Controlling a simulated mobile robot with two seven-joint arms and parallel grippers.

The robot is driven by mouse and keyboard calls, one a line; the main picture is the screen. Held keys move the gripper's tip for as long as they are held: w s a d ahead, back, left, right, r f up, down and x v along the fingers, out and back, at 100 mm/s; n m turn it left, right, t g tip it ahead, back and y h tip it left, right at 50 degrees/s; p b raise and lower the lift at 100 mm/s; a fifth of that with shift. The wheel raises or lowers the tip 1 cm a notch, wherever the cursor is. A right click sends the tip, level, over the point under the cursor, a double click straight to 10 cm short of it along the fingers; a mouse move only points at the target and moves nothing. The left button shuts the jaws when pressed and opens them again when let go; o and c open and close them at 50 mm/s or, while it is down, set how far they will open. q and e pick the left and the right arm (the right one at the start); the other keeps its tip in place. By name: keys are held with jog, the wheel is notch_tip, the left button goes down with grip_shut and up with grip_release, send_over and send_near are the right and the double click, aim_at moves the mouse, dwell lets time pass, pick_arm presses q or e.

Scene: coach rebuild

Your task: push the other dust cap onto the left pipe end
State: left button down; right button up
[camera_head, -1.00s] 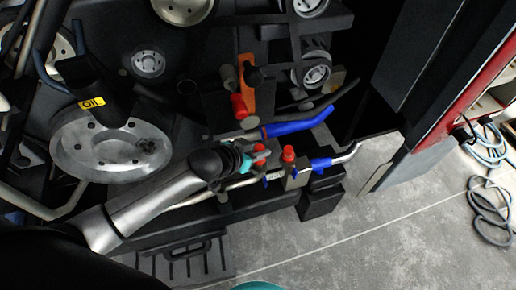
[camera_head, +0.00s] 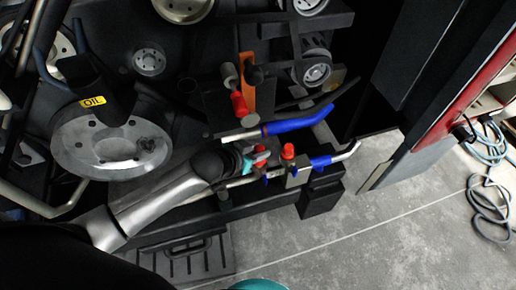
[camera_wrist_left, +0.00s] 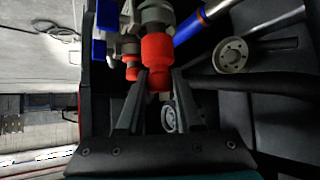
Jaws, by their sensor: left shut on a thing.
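My left gripper (camera_head: 262,157) reaches in from the left in the head view and is shut on a red dust cap (camera_head: 260,143). In the left wrist view the cap (camera_wrist_left: 157,50) sits between the two fingers (camera_wrist_left: 158,82). Its far end meets a grey pipe fitting (camera_wrist_left: 156,13); I cannot tell how deep it sits. Another red cap (camera_head: 288,151) stands upright on the fitting just to the right, and shows smaller behind in the left wrist view (camera_wrist_left: 131,72). My right gripper is not in view.
A blue-sleeved pipe (camera_head: 298,125) runs close behind the caps. A red-ended part (camera_head: 239,104) lies farther back. A blue-collared pipe (camera_head: 321,162) extends right. Grey floor (camera_head: 330,235) is open in front, with a coiled hose (camera_head: 487,190) at far right.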

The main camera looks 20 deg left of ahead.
pick_arm(q)
jog(key=shift+f, duration=0.15)
jog(key=shift+f, duration=0.45)
dwell(0.6)
jog(key=shift+f+b, duration=0.45)
jog(key=shift+f, duration=0.15)
jog(key=shift+f, duration=0.5)
jog(key=shift+s+f+b, duration=0.1)
jog(key=shift+f+b, duration=0.05)
jog(key=shift+b, duration=0.15)
jog(key=shift+c, duration=0.4)
grip_release()
dwell(0.4)
